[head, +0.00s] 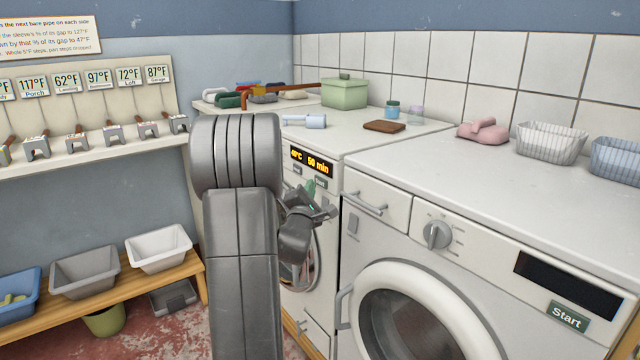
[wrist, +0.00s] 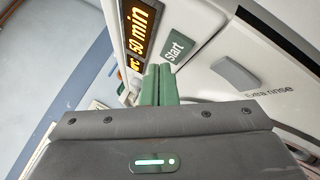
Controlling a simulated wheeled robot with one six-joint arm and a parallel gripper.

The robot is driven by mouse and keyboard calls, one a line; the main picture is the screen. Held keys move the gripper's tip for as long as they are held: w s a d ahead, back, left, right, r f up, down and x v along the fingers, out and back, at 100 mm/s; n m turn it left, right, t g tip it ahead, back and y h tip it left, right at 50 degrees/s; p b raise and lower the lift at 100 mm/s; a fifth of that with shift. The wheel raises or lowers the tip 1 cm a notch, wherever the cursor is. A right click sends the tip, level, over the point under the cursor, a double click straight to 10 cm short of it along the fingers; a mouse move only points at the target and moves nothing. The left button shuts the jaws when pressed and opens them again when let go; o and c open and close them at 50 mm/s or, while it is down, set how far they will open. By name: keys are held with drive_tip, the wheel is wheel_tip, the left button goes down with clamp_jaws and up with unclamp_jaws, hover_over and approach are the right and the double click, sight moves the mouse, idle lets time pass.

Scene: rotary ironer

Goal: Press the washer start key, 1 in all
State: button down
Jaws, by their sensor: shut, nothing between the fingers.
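The left machine shows a lit orange display (head: 312,162) reading 50 min, also in the wrist view (wrist: 142,35). Its green Start key (wrist: 174,50) is beside that display in the wrist view, and an "extra rinse" label is further right. My gripper (wrist: 157,70) has green fingers, held together and empty. The fingertips are just short of the Start key's lower left edge in the picture; I cannot tell whether they touch it. In the head view my gripper (head: 310,187) is in front of the left machine's panel, partly hidden by my arm. The right machine has its own green Start key (head: 567,316).
The right machine has a dark display (head: 566,285), a knob (head: 437,234) and a drawer handle (head: 365,203). A green box (head: 344,93), a brown block (head: 384,126) and baskets (head: 550,143) stand on the tops. Bins line a wooden bench (head: 190,268) at left.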

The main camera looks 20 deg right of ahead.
drive_tip(key=shift+d, duration=0.1)
drive_tip(key=shift+w+d, duration=0.15)
drive_tip(key=shift+d, duration=0.15)
drive_tip(key=shift+w+d+b, duration=0.15)
drive_tip(key=shift+d+b, duration=0.15)
drive_tip(key=shift+d, duration=0.1)
idle(0.9)
drive_tip(key=shift+a, duration=0.1)
drive_tip(key=shift+s+a, duration=0.3)
drive_tip(key=shift+a, duration=0.4)
